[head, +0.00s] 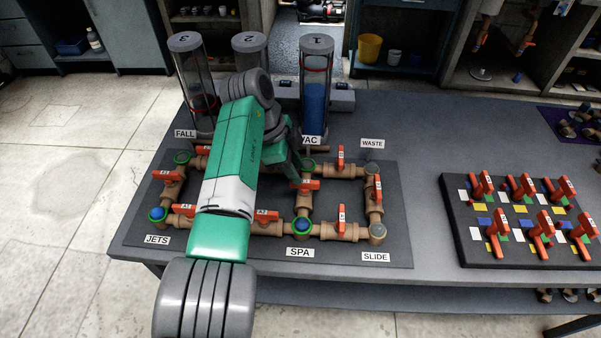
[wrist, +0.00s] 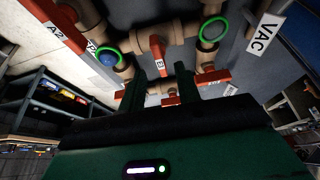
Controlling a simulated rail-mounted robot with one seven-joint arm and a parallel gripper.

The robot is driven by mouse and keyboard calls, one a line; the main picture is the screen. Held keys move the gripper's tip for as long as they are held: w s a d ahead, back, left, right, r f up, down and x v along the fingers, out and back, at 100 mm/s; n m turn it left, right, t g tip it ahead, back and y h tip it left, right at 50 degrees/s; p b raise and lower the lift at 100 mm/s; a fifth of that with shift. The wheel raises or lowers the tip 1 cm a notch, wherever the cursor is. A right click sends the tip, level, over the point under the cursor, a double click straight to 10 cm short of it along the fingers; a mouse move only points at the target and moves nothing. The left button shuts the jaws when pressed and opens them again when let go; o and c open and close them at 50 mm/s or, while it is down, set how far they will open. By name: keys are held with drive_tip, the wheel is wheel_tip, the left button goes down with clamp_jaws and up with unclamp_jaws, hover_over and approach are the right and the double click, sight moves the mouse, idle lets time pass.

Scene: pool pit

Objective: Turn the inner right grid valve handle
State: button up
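The pipe grid (head: 325,229) stands on a dark board on the table, with orange valve handles on its pipes. In the head view one orange handle (head: 309,185) sits on the middle pipe between the SPA and VAC nodes. My gripper (head: 296,172) is right at this handle, partly hidden by my arm. In the wrist view my gripper (wrist: 162,76) has its two dark fingers apart, with a red-orange handle (wrist: 158,58) between and just past the tips. No contact is clear. Another handle (head: 377,189) is on the right-hand pipe.
Three clear cylinders stand behind the grid; cylinder 1 (head: 315,95) holds blue liquid. A board of orange handles (head: 515,220) lies to the right. Bare table (head: 425,150) separates the boards. My arm covers part of the grid's left half.

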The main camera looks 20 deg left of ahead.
drive_tip(key=v, duration=0.3)
drive_tip(key=shift+a+r, duration=0.15)
drive_tip(key=shift+r, duration=0.2)
